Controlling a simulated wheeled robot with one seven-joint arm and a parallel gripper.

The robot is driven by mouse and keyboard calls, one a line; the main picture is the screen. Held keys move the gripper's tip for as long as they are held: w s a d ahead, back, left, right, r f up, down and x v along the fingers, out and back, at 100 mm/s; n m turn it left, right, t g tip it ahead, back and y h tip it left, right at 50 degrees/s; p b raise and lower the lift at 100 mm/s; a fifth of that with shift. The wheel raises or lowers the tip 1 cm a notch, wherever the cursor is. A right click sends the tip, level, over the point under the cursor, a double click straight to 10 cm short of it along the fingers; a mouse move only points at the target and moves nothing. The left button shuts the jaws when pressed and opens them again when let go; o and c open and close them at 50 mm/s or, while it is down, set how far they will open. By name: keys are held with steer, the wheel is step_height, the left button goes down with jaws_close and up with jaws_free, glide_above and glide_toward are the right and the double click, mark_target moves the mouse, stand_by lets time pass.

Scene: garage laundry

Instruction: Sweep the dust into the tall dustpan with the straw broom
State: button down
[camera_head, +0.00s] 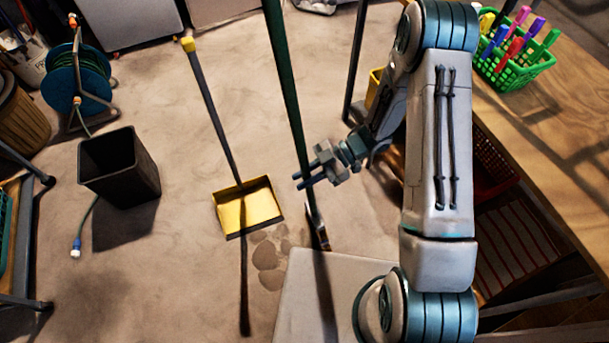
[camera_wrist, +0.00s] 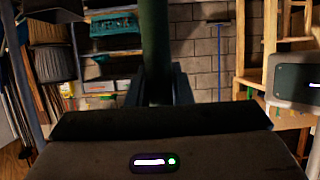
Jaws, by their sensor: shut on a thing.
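My gripper (camera_head: 308,178) is shut on the green handle of the straw broom (camera_head: 285,80), low on the handle. The handle also fills the space between the fingers in the wrist view (camera_wrist: 154,50). The broom is near upright, its head (camera_head: 319,236) low beside the corner of my base; I cannot tell if it touches the floor. The tall dustpan (camera_head: 247,207) has a yellow pan and a long grey handle with a yellow tip, and stands left of the broom. The dust (camera_head: 270,258) is a brownish patch of blots on the floor, between the pan's front edge and the broom head.
A black bin (camera_head: 119,168) and a hose reel (camera_head: 77,80) stand at the left. A wooden table (camera_head: 560,100) with a green basket (camera_head: 512,62) of coloured items is at the right. A red basket (camera_head: 490,165) sits under it. Floor behind the dustpan is clear.

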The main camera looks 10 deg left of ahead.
steer(key=shift+f, duration=0.45)
steer(key=s+a+p, duration=0.1)
steer(key=s+a, duration=0.5)
steer(key=a, duration=0.3)
steer(key=shift+a+r+p, duration=0.35)
steer(key=shift+a, duration=0.05)
stand_by(1.1)
